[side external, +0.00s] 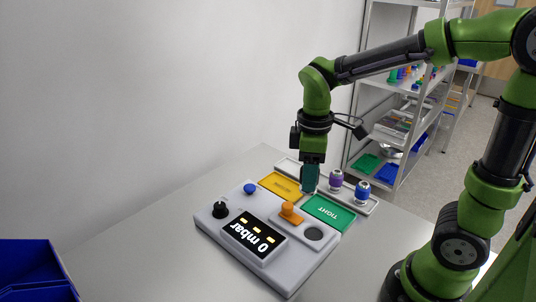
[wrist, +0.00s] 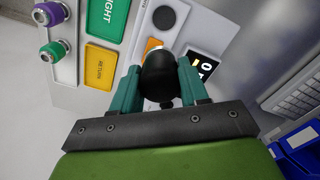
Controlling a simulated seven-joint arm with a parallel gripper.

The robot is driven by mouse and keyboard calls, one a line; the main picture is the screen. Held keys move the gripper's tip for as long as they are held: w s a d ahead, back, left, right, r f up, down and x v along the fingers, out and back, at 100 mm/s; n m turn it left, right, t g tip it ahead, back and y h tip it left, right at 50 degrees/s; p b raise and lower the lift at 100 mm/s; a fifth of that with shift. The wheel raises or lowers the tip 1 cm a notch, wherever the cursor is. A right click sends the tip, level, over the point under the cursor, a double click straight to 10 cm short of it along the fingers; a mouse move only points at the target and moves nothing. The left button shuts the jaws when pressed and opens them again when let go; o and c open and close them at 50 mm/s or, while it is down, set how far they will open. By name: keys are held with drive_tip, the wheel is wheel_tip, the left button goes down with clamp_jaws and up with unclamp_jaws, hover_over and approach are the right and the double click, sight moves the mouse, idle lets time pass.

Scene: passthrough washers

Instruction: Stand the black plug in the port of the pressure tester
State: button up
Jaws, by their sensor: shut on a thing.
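My gripper (wrist: 158,85) is shut on the black plug (wrist: 158,72), which sits between the two teal fingers in the wrist view. In the side view my gripper (side external: 310,188) hangs above the back of the pressure tester (side external: 228,236), near the coloured pads, and the plug cannot be made out there. The tester is a pale grey box with a display reading 0 mbar. Its round dark port (side external: 314,233) is empty, at the right of the top face; it also shows in the wrist view (wrist: 164,17), beyond the plug and apart from it.
A black knob (side external: 219,209) and blue button (side external: 250,188) are at the tester's left. Behind lie a yellow pad (side external: 279,186), a green TIGHT pad (side external: 328,211) and a tray (side external: 372,208) with purple (side external: 336,180) and blue (side external: 362,192) plugs.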

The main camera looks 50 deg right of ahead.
wheel_tip(320, 180, down, 8)
drive_tip(key=s, duration=0.2)
drive_tip(key=shift+s+r+n, duration=0.2)
drive_tip(key=shift+s+n, duration=0.15)
drive_tip(key=shift+n, duration=0.05)
drive_tip(key=shift+d+f, duration=0.1)
drive_tip(key=shift+f, duration=0.05)
idle(1.0)
drive_tip(key=shift+f, duration=0.85)
drive_tip(key=shift+f, duration=0.1)
drive_tip(key=shift+f, duration=0.5)
drive_tip(key=shift+f, duration=0.2)
idle(0.3)
drive_tip(key=shift+f, duration=0.5)
